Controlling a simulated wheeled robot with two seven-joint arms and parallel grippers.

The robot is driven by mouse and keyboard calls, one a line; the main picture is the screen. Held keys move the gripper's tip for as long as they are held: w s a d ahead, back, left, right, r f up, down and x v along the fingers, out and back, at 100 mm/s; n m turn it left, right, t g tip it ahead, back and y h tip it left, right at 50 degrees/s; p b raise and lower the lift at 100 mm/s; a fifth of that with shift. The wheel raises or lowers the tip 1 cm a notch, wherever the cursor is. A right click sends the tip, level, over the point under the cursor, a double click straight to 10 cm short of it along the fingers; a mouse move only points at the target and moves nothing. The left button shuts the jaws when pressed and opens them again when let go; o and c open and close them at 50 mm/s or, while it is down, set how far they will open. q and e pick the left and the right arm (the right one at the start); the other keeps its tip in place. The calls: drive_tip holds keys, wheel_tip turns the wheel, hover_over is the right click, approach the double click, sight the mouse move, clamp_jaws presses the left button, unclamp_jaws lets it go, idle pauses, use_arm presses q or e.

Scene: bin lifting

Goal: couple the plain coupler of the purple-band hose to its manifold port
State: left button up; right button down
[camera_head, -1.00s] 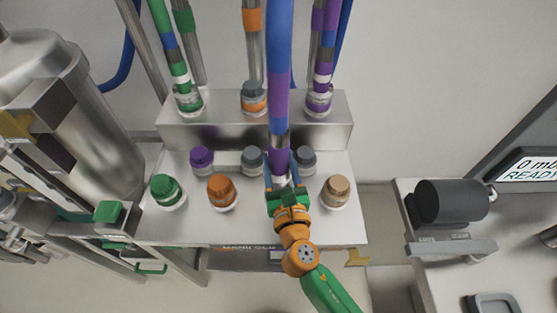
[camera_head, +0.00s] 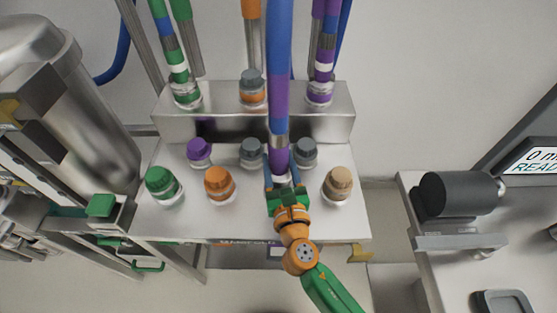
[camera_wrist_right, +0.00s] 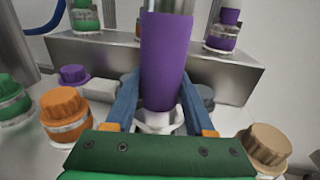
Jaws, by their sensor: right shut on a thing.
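My right gripper (camera_head: 281,175) is shut on the purple lower end of the purple-band hose (camera_head: 279,110). The hose hangs from above, blue higher up, then purple, a grey collar and a purple end. In the right wrist view the purple end (camera_wrist_right: 166,60) stands almost upright between the blue fingers (camera_wrist_right: 158,105). A pale ring (camera_wrist_right: 160,122) shows just below it; whether they touch cannot be told. The steel manifold block (camera_head: 230,127) stands behind, with a purple-banded hose (camera_head: 321,85) at its right top. A purple cap (camera_head: 200,150) sits at left. My left gripper is not in view.
Grey caps (camera_head: 253,151) and (camera_head: 305,151) stand close on both sides of the held hose. Green (camera_head: 162,184), orange (camera_head: 219,183) and tan (camera_head: 339,182) caps stand in front. A steel tank (camera_head: 80,110) is at left. A dark cylinder (camera_head: 455,194) lies at right.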

drive_tip(key=shift+f+b, duration=0.65)
drive_tip(key=shift+f, duration=0.3)
drive_tip(key=shift+f, duration=0.1)
drive_tip(key=shift+f+b, duration=0.4)
drive_tip(key=shift+b, duration=0.05)
drive_tip(key=shift+f, duration=0.15)
drive_tip(key=shift+f+b, duration=0.35)
drive_tip(key=shift+b, duration=0.05)
drive_tip(key=shift+f, duration=0.1)
drive_tip(key=shift+c, duration=0.9)
unclamp_jaws()
drive_tip(key=shift+s, duration=0.1)
